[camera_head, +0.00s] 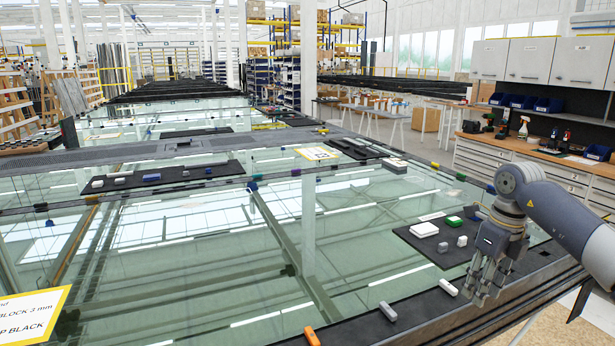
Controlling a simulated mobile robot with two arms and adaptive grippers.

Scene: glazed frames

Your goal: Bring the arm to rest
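My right arm comes in from the right edge, grey and dark blue. Its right gripper (481,290) points down over the front right of the glass table, near the dark mat (433,247). The fingers look apart, with nothing seen between them. Whether the fingertips touch anything below cannot be told. My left arm and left gripper are not in view.
The mat holds a white block (424,230), a green block (454,221) and small grey blocks. A grey block (388,311), a white block (448,287) and an orange block (312,336) lie along the front edge. A drawer bench (530,165) stands right.

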